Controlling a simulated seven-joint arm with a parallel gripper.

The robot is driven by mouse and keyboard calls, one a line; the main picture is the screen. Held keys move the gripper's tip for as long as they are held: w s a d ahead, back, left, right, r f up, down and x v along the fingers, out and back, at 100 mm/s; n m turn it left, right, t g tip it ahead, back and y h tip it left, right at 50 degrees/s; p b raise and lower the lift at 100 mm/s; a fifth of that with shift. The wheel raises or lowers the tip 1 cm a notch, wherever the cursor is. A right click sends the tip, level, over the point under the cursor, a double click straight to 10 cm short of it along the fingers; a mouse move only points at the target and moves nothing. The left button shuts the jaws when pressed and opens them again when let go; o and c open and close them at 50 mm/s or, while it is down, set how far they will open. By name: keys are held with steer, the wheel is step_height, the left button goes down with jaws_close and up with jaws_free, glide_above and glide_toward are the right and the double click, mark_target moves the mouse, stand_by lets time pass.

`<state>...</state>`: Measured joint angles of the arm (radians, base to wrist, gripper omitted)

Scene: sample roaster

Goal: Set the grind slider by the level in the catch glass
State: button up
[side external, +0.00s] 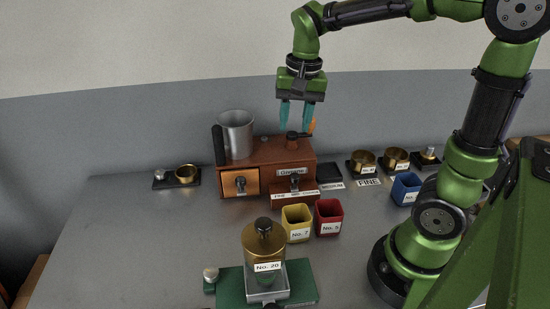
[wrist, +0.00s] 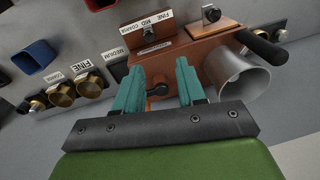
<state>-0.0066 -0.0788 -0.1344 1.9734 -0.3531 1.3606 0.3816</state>
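The brown wooden grinder (side external: 268,158) stands at the back of the table; it also shows in the wrist view (wrist: 210,42). A dark knob (side external: 295,182), apparently the grind slider, sits on its front above a FINE, MID, COARSE strip (side external: 297,194), near the middle. The strip also shows in the wrist view (wrist: 148,25). A clear glass (side external: 266,291), possibly the catch glass, stands on a green base (side external: 301,283) under a brass cylinder (side external: 264,243) labelled No. 20. I cannot read any level in it. My gripper (side external: 296,128) is open and empty above the grinder's right part.
A grey metal cup (side external: 237,132) with a black handle stands on the grinder's left top. Yellow (side external: 297,222) and red (side external: 328,217) cups stand in front of it, a blue cup (side external: 406,188) at right. Brass cups (side external: 363,162) line the back. The table's left front is clear.

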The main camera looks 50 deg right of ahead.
mark_target(295, 176)
steer(key=f+m, duration=0.1)
steer(key=f, duration=0.4)
steer(key=d+f+m, duration=0.1)
steer(key=f, duration=0.4)
steer(key=f+m+g, duration=0.1)
steer(key=f, duration=0.4)
steer(key=shift+w+d+f, duration=0.1)
steer(key=shift+d+f, duration=0.05)
steer(key=shift+f, duration=0.15)
steer(key=shift+c, duration=0.5)
jaws_close()
